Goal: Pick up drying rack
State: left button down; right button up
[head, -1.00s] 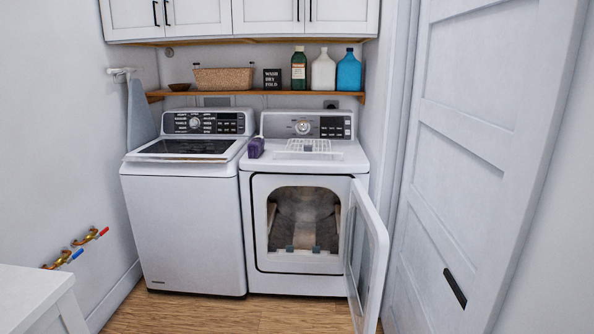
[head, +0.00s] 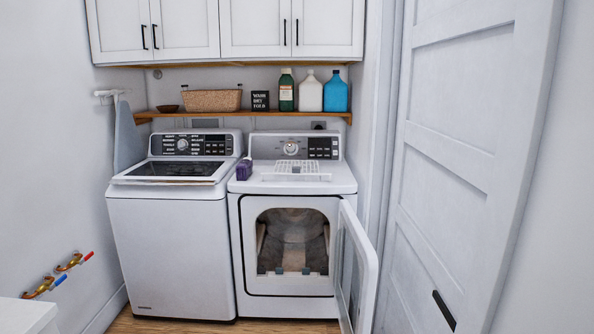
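A small white rack (head: 297,168) with a grid top lies on the dryer's top, just in front of its control panel; I take it for the drying rack. It is pale on a pale surface, so its outline is faint. A purple bottle (head: 245,169) stands just left of it. The dryer (head: 290,305) is the right machine, and its door (head: 358,265) hangs open toward the right. Neither of my grippers shows in the head view.
The washer (head: 170,250) stands close left of the dryer, lid shut. A wooden shelf (head: 200,115) above holds a basket (head: 212,100), a small sign and bottles. A white panelled door (head: 440,190) is on the right. Pipes with valves (head: 62,270) stick out at left.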

aim_at(296, 170)
jog(key=i+j+z, duration=0.1)
jog(key=i+j, duration=0.15)
jog(key=i, duration=0.2)
jog(key=i+j+z, duration=0.1)
jog(key=i+j, duration=0.2)
jog(key=i, duration=0.2)
